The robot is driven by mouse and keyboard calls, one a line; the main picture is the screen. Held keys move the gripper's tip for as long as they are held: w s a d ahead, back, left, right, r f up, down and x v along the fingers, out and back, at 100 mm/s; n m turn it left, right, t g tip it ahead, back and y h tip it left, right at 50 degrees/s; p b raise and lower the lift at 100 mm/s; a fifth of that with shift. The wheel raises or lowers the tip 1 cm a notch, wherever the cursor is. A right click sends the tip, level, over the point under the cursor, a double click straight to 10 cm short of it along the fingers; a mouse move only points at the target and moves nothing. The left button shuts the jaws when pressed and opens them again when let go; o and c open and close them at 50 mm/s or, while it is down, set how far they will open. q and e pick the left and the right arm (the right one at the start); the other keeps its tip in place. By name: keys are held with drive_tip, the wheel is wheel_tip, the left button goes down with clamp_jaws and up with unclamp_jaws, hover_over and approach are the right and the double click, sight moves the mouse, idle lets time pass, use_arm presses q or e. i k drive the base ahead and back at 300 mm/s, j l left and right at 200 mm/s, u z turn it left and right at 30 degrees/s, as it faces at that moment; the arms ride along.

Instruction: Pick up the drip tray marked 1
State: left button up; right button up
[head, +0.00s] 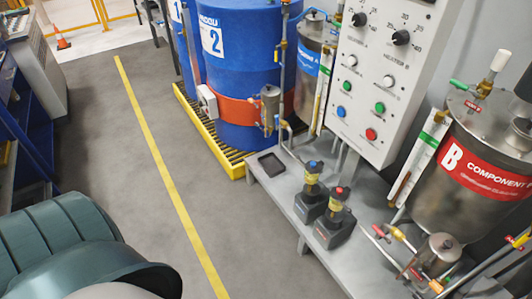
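A small dark rectangular tray (271,164) lies flat near the left end of the grey bench (285,192). It looks empty. No number can be read on it, so I cannot tell whether it is the drip tray marked 1. No other loose tray shows clearly. Neither of my grippers is in view.
Two pumps with a blue top (311,185) and a red top (335,213) stand on the bench. Blue drums, one marked 2 (240,90), stand on a yellow grated pallet (212,139). A control panel (378,75) and steel tank B (458,195) are at right. The grey floor (110,140) is clear.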

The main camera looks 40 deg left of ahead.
sight(269, 162)
drive_tip(key=i+j, duration=0.15)
drive_tip(key=j, duration=0.2)
drive_tip(key=i+j, duration=0.15)
drive_tip(key=j, duration=0.2)
drive_tip(key=i+j, duration=0.2)
drive_tip(key=j, duration=0.15)
